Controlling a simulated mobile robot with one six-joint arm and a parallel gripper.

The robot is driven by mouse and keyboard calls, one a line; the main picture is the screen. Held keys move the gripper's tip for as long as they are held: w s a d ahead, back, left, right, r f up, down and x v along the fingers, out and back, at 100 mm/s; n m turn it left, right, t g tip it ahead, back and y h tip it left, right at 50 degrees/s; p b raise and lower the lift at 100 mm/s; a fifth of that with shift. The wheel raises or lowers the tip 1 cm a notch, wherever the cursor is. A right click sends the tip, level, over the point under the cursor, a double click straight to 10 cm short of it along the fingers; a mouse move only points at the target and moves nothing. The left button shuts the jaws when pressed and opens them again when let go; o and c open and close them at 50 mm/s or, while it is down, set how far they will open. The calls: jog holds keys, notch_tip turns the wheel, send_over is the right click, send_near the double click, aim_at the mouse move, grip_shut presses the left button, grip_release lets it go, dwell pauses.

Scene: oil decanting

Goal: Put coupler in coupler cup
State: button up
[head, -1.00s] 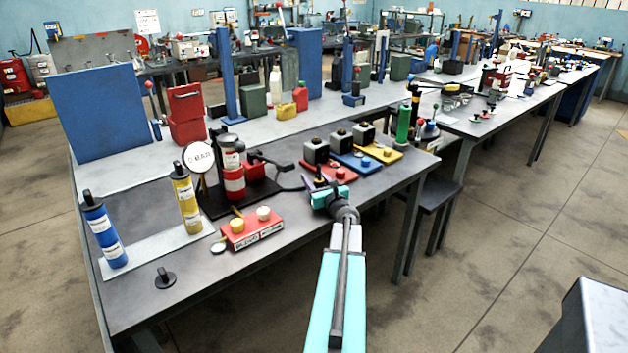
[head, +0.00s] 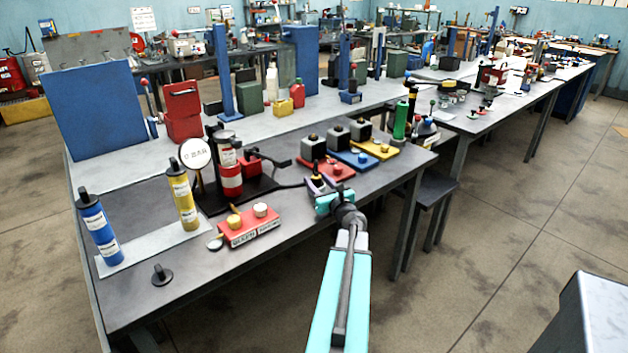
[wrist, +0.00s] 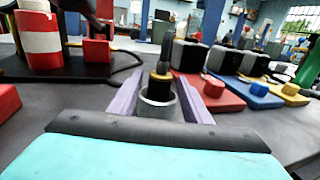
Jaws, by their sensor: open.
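The coupler (wrist: 161,91), a dark upright piece with a gold band and a thin black stem, stands in the grey coupler cup (wrist: 157,111) in the wrist view. How deep it sits is hard to tell. My gripper (wrist: 159,84) is open, with one purple finger on each side of the coupler and cup. A gap shows beside the coupler. In the head view my gripper (head: 320,181) is low over the front edge of the dark bench, and the coupler's dark tip (head: 316,168) shows between the fingers. The cup is hidden there.
Red (head: 338,171), blue (head: 360,160) and yellow (head: 383,149) plates with dark blocks stand right of my gripper. A red-and-white cylinder (head: 231,180) on a black base stands to the left, with a black hose running towards my gripper. A red box with yellow and white knobs (head: 249,228) is nearer.

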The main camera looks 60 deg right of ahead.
jog(key=shift+b+v, duration=0.5)
jog(key=shift+v, duration=2.85)
jog(key=shift+s, duration=0.1)
